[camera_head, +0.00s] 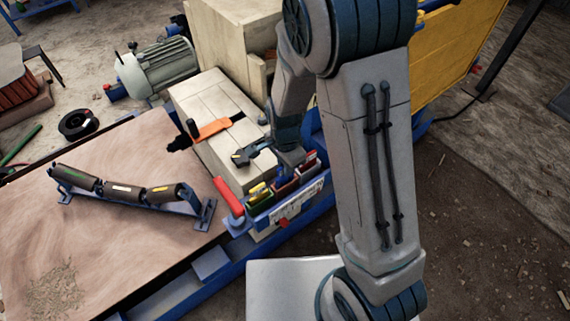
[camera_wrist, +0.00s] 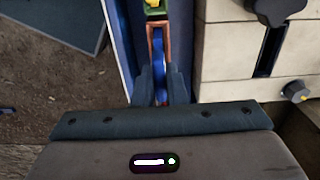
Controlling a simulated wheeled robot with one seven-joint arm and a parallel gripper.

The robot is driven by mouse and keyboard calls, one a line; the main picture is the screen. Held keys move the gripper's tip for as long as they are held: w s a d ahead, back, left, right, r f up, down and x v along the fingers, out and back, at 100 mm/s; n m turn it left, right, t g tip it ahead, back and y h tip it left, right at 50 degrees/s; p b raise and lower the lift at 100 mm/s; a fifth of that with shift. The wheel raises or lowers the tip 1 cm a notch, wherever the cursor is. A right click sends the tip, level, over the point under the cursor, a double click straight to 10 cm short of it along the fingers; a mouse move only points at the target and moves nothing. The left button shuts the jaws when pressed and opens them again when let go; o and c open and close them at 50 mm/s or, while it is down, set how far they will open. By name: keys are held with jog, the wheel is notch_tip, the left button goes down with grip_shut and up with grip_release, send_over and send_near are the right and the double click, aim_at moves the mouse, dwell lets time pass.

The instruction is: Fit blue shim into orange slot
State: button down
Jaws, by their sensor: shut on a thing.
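In the wrist view, my gripper (camera_wrist: 160,88) is shut on a thin blue shim (camera_wrist: 159,66), which shows edge-on between the fingers. The shim lies in line with an orange-brown slot (camera_wrist: 150,36), whose walls run along both sides of its far part; how deep it sits cannot be told. In the head view, my gripper (camera_head: 287,172) points down at a narrow rack (camera_head: 290,203) with coloured compartments along the front of the pale machine block. My wrist partly hides the rack's far end, and the shim cannot be made out clearly there.
A yellow piece (camera_wrist: 153,3) stands in a green compartment beyond the orange-brown one. A red-handled tool (camera_head: 228,196) is at the rack's left end. A roller frame (camera_head: 130,190) rests on the wooden table.

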jog(key=shift+f+b, duration=0.65)
jog(key=shift+f, duration=0.3)
jog(key=c, duration=1.4)
grip_release()
notch_tip(320, 180, up, 14)
jog(key=shift+f+p, duration=0.1)
jog(key=shift+p, duration=0.65)
jog(key=s+d+r+n+t+p, duration=0.1)
jog(key=s+d+r+n, duration=0.4)
jog(key=s+d+r, duration=0.1)
jog(key=s+d+r+n+t+p, duration=0.1)
jog(key=s+d+r+n+p, duration=0.1)
jog(key=s+d+r+n, duration=0.4)
jog(key=shift+r+t, duration=0.25)
jog(key=shift+t, duration=0.15)
